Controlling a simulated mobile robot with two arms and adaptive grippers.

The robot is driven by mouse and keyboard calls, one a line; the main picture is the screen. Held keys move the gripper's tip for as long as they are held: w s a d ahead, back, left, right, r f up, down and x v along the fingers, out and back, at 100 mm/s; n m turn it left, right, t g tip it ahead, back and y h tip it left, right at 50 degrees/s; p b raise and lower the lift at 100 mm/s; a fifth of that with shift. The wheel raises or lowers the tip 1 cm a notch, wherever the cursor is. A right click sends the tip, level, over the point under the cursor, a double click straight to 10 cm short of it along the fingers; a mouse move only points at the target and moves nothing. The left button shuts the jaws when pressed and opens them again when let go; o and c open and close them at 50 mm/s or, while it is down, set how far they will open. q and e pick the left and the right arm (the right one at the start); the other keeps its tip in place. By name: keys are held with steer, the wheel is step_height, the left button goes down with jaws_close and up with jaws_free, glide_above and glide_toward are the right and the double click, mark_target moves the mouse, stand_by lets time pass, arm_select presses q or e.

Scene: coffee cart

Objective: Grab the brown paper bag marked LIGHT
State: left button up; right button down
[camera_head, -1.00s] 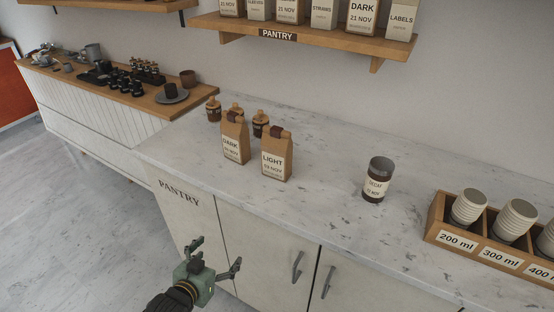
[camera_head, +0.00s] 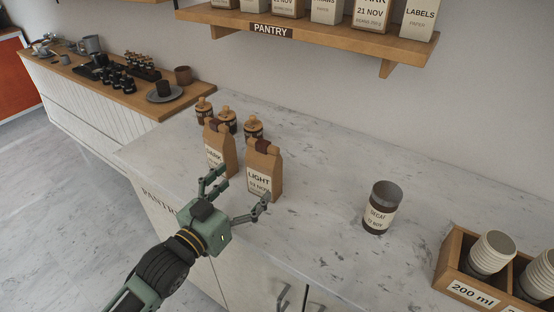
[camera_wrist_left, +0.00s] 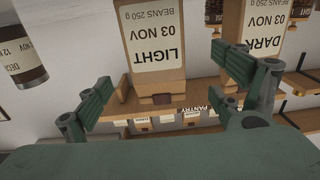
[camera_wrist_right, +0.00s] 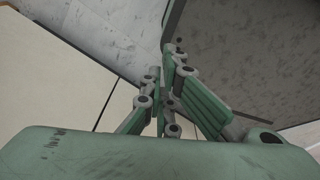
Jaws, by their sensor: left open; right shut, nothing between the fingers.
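The brown paper bag marked LIGHT (camera_head: 262,172) stands upright on the marble counter, right of a like bag marked DARK (camera_head: 218,150). My left gripper (camera_head: 238,196) is open and empty in front of the LIGHT bag. In the left wrist view the LIGHT bag (camera_wrist_left: 156,40) appears upside down between and beyond the open fingers (camera_wrist_left: 170,90), with no visible contact. The DARK bag (camera_wrist_left: 262,38) shows beyond the finger on the right. My right gripper (camera_wrist_right: 168,98) is seen only in its own wrist view, shut and empty, near pale panels.
Several small brown jars (camera_head: 227,120) stand behind the bags. A DECAF canister (camera_head: 381,208) stands to the right, with a wooden cup crate (camera_head: 452,262) at the far right. The PANTRY shelf (camera_head: 330,30) hangs above. The counter between LIGHT and DECAF is clear.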

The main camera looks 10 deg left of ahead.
mark_target(258, 169)
arm_select(q)
steer(key=shift+x, duration=0.85)
steer(key=shift+w+d+r, duration=0.15)
steer(key=shift+w+r, duration=0.1)
steer(key=shift+w, duration=0.05)
steer(key=shift+w+d+r+p, duration=0.15)
steer(key=shift+w+r+p, duration=0.05)
steer(key=shift+w+p, duration=0.2)
steer(key=shift+w+d+r+p, duration=0.2)
steer(key=shift+w+p, duration=0.05)
steer(key=shift+w, duration=0.25)
steer(key=p+x, duration=0.1)
steer(key=x, duration=0.3)
steer(key=shift+d, duration=0.1)
steer(key=c, duration=1.4)
steer(key=shift+r, duration=0.1)
steer(key=shift+c, duration=0.5)
arm_select(e)
steer(key=shift+s+r, duration=0.2)
steer(key=shift+r, duration=0.35)
steer(key=shift+s+r, duration=0.2)
steer(key=shift+r, duration=0.3)
